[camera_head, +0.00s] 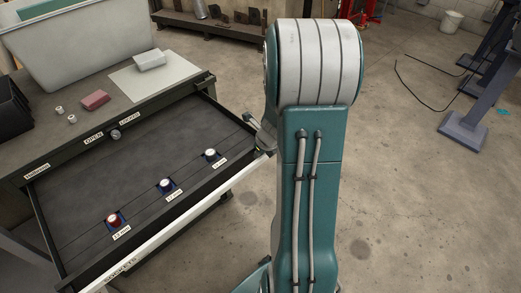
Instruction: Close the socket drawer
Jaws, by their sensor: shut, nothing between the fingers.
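The socket drawer (110,185) is pulled out from the workbench at the left. Its dark interior shows, and its light front edge (190,213) carries a label reading SOCKETS. My gripper (264,138) is shut and empty near the drawer's right front corner. My arm hides much of it, and I cannot tell whether it touches the drawer.
The bench top (100,115) holds a grey bin (95,45), a red block (95,100), a pale block (149,60) on a light sheet, and a black bin (12,105). A round knob (115,134) sits above the drawer.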

